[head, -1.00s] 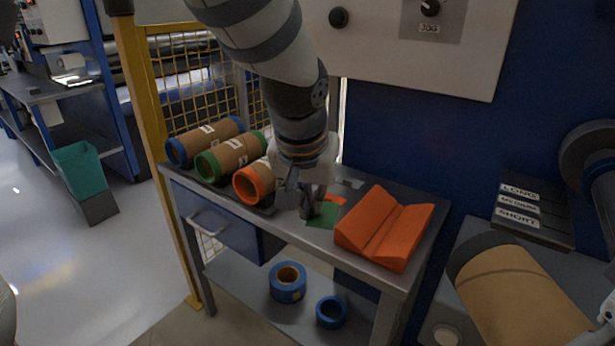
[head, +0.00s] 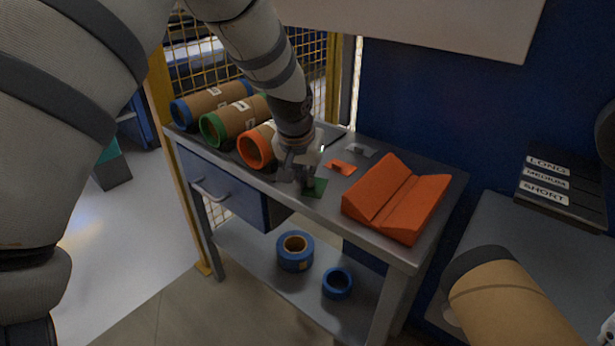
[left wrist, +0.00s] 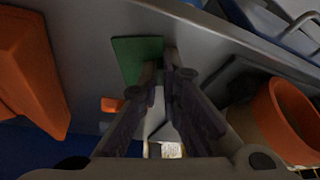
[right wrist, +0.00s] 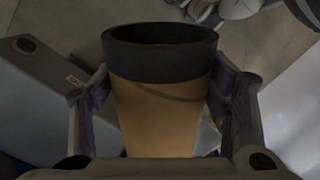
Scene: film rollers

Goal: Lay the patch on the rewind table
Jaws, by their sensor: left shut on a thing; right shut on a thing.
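The green patch (head: 316,187) is a thin flat square at the front edge of the metal table (head: 320,216), left of the orange V-shaped block. My left gripper (head: 305,186) points down at it. In the left wrist view the fingers are nearly together at the edge of the patch (left wrist: 138,58), shut on it. I cannot tell whether the patch touches the tabletop. My right gripper (right wrist: 160,100) is shut on a brown roller (right wrist: 160,112) with a black end band. The roller also shows at the lower right of the head view (head: 515,305).
The orange block (head: 420,200) takes the table's right end. Rollers with blue, green and orange (head: 252,148) ends lie at the left. A small orange piece (head: 341,167) and a grey piece (head: 360,150) lie behind the patch. Blue rings (head: 295,251) sit on the lower shelf.

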